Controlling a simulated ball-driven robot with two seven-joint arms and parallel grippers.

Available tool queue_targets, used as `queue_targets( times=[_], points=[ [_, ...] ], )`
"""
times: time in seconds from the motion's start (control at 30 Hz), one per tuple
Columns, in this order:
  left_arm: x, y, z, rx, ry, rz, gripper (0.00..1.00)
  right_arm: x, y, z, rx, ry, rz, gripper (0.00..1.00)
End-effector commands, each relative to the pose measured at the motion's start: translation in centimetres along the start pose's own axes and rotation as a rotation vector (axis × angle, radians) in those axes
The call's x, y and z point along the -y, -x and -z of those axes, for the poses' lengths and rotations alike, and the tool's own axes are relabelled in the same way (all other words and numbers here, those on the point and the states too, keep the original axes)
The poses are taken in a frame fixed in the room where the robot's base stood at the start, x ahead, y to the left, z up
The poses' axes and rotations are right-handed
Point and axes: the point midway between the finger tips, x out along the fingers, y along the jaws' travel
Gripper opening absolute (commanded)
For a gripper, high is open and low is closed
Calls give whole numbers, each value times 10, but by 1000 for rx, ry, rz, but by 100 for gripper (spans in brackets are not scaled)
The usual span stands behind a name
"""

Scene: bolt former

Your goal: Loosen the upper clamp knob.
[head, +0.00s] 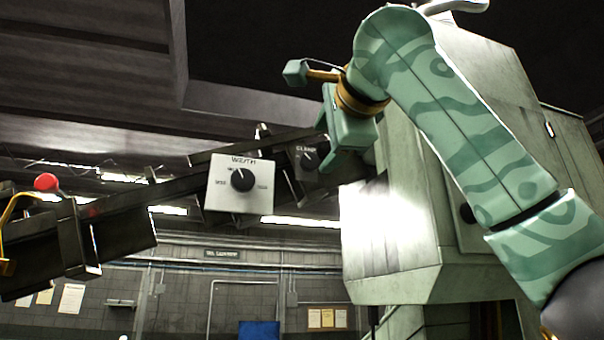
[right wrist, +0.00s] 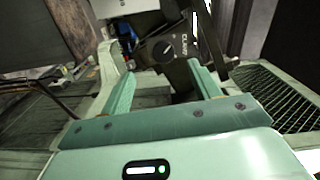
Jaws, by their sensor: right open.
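The clamp knob (head: 309,161) is a small black dial with a white pointer line on a dark plate marked "CLAMP" on the sloping rail. In the right wrist view the knob (right wrist: 163,49) lies beyond the gap between my fingers. My right gripper (head: 331,152) is green and close to the right side of the clamp plate in the head view. In the right wrist view its two fingers (right wrist: 162,76) are spread wide, with nothing between them. I cannot tell the exact distance to the knob. My left gripper does not show.
A white box marked "WIDTH" with a black dial (head: 242,180) sits on the rail left of the clamp plate. A red ball-ended lever (head: 46,182) stands farther left. The large grey-green machine housing (head: 392,230) is close on the right. A vent grille (right wrist: 275,95) shows in the wrist view.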

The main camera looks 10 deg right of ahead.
Motion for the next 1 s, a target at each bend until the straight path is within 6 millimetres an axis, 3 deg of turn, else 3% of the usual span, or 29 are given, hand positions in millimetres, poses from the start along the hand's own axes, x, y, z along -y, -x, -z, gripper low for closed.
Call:
queue_targets(
  times=[0.07,0.17,0.4,0.6,0.7,1.0],
  points=[
    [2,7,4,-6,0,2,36,7,1,1,-4,-6,6,62],
    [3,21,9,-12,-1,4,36,10,-15,2,-6,-6,4,62],
    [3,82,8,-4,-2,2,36,16,-81,3,-5,7,3,62],
    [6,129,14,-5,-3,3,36,15,-77,3,-4,505,4,62],
    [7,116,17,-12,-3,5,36,4,-78,0,-1,676,4,62],
    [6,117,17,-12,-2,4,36,4,-77,0,-4,945,5,62]
  ],
)
